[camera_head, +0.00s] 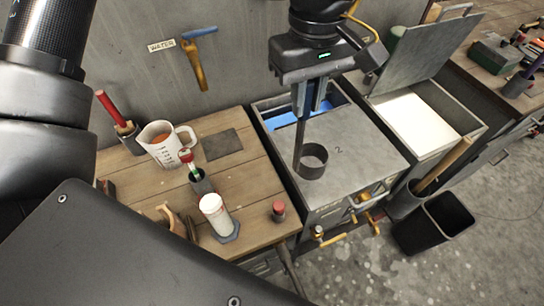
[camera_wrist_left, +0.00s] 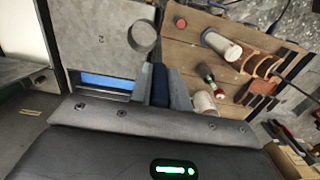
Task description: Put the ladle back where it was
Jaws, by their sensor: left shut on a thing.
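The ladle has a dark upright handle (camera_head: 299,130) and a round grey cup (camera_head: 312,162) at its lower end. My left gripper (camera_head: 312,98) is shut on the upper handle. The cup appears over the grey lid (camera_head: 350,145) marked 2; I cannot tell whether it touches. In the left wrist view the cup (camera_wrist_left: 144,36) shows beyond the fingers (camera_wrist_left: 165,88), near the lid's edge beside the table. My right gripper is not in view.
An open slot with blue liquid (camera_head: 283,119) lies behind the lid. The wooden table (camera_head: 150,190) at left bears a measuring jug (camera_head: 163,142), a white jar (camera_head: 215,212), a holder with a red-handled tool (camera_head: 113,112) and a dark plate (camera_head: 222,145). A black bin (camera_head: 432,222) stands at right.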

